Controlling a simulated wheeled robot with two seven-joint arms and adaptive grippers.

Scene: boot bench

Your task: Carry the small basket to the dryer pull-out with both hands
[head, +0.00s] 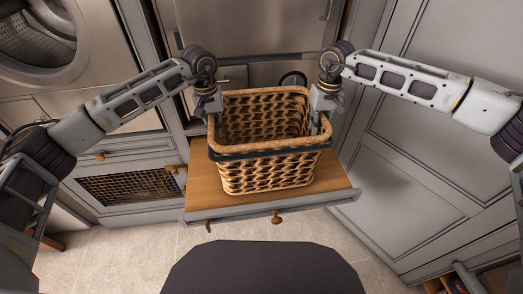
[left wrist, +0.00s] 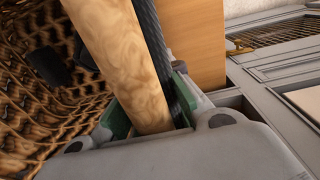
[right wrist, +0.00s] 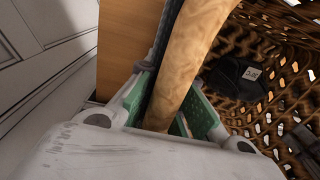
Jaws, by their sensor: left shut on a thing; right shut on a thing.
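The small wicker basket (head: 268,172) stands upright on or just above the wooden pull-out (head: 335,181) under the dryer; I cannot tell whether its base touches the board. A dark band runs around the basket below its rim. My left gripper (head: 212,115) is shut on the left side of the rim, which shows between its green pads in the left wrist view (left wrist: 150,115). My right gripper (head: 318,122) is shut on the right side of the rim, which also shows in the right wrist view (right wrist: 172,110). Dark items (right wrist: 235,78) lie inside the basket.
A front-loading machine with a round door (head: 40,35) stands at the upper left. A mesh-front drawer (head: 125,187) is left of the pull-out. Grey cabinet panels (head: 410,150) close off the right. Tiled floor (head: 130,240) lies in front. The pull-out has wooden knobs (head: 276,217).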

